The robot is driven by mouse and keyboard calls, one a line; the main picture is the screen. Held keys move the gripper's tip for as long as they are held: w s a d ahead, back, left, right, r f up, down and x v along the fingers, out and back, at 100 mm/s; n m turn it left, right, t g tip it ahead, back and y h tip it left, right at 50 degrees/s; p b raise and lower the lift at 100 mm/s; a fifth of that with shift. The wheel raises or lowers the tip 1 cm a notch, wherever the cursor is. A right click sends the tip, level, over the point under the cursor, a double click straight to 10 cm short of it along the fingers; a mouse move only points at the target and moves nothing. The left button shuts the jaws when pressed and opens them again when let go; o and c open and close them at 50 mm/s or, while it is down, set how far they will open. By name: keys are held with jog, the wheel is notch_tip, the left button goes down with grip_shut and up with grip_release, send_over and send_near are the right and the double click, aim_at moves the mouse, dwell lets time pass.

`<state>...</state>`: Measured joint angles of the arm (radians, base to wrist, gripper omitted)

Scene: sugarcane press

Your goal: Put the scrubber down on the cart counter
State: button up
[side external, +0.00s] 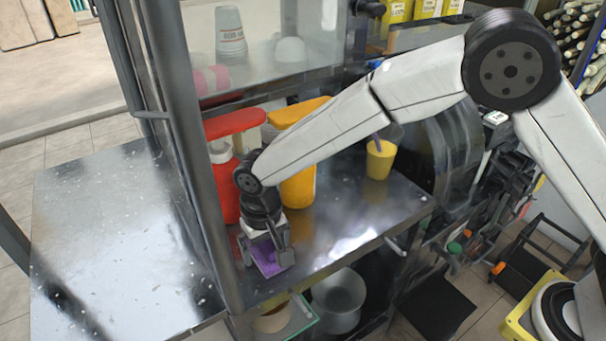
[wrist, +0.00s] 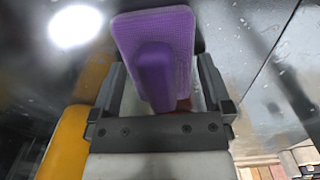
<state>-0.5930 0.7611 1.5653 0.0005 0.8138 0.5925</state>
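The purple scrubber (side external: 268,262) is at the front left of the metal cart counter (side external: 345,222), close to the dark post, and appears to rest on it. In the wrist view the scrubber (wrist: 180,35) shows its flat pad and raised handle. My gripper (side external: 265,248) points down over it, with one finger on each side. In the wrist view my gripper (wrist: 162,75) has its fingers apart, with a gap on both sides of the handle. The scrubber's underside is hidden.
A red-lidded container (side external: 224,190) and an orange-yellow container (side external: 300,190) stand behind my gripper. A yellow cup (side external: 380,160) stands farther right. The dark post (side external: 195,150) rises left of my gripper. The counter's front right is clear.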

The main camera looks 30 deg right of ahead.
jog(key=shift+r, duration=0.1)
notch_tip(320, 180, up, 12)
dwell(0.8)
jog(key=shift+d, duration=0.1)
dwell(0.4)
jog(key=s+d+f+t, duration=0.1)
jog(key=s+d, duration=0.1)
jog(key=d, duration=0.6)
jog(key=s+d+f, duration=0.1)
jog(key=d+f, duration=0.1)
jog(key=d, duration=0.7)
jog(key=s+d+f+t, duration=0.1)
jog(key=s+d+f, duration=0.2)
jog(key=s+d, duration=0.8)
jog(key=shift+f+t, duration=0.3)
jog(key=shift+f, duration=0.05)
jog(key=shift+d, duration=0.1)
